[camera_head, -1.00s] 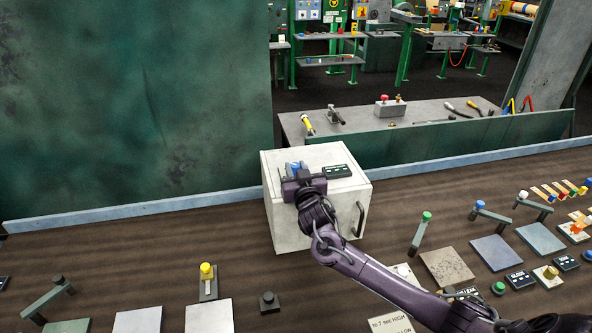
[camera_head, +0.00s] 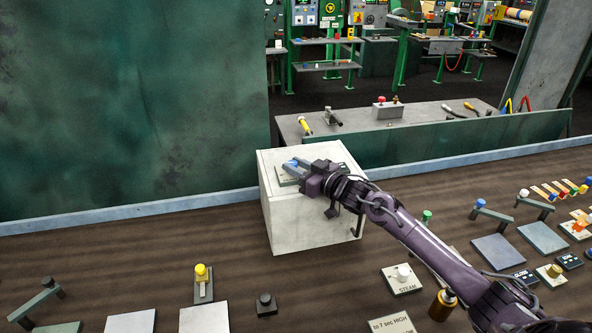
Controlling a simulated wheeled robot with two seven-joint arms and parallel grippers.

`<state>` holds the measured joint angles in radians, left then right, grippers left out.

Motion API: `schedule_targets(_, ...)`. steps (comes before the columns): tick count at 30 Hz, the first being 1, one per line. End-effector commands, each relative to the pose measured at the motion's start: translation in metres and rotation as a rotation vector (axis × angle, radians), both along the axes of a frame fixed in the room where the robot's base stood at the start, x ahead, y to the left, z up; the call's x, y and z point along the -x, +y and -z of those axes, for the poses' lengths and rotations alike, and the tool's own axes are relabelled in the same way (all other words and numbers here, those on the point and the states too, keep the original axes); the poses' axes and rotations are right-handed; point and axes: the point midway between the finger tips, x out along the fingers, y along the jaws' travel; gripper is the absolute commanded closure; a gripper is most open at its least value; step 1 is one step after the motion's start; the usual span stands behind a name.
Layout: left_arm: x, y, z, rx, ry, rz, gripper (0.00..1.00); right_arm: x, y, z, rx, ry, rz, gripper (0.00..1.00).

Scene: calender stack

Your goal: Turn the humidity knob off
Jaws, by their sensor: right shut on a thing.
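A blue knob (camera_head: 290,165) sits on top of the white box (camera_head: 310,225), partly hidden by my right gripper. My right gripper (camera_head: 298,166) reaches in from the right and is shut on the blue knob. A plate (camera_head: 282,178) shows under the knob; its label is too small and covered to read, so I cannot confirm it says humidity. My left gripper is not in view.
A yellow-topped lever (camera_head: 202,275) and a black knob (camera_head: 265,303) stand on the brown bench in front. A STEAM knob (camera_head: 402,273) and several switches lie to the right. A green wall (camera_head: 130,100) rises behind on the left.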

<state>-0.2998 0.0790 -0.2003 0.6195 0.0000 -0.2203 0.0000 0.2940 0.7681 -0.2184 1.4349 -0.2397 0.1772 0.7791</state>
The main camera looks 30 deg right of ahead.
Motion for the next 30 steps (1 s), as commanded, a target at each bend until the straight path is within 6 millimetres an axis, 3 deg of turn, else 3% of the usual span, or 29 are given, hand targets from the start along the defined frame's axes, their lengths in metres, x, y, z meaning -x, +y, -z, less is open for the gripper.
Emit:
schedule_targets(14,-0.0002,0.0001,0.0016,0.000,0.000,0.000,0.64,-0.0003,-0.0005,-0.0011,0.000,-0.002,-0.018,0.96)
schedule_targets(15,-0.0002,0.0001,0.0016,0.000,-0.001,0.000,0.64,-0.0003,-0.0005,-0.0011,0.000,-0.002,-0.018,0.72)
schedule_targets(20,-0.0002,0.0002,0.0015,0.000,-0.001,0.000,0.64,-0.0004,-0.0004,-0.0009,0.000,-0.002,-0.017,0.52)
schedule_targets(30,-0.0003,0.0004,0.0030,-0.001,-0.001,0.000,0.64,0.0024,-0.0014,0.0006,0.001,0.000,-0.017,0.52)
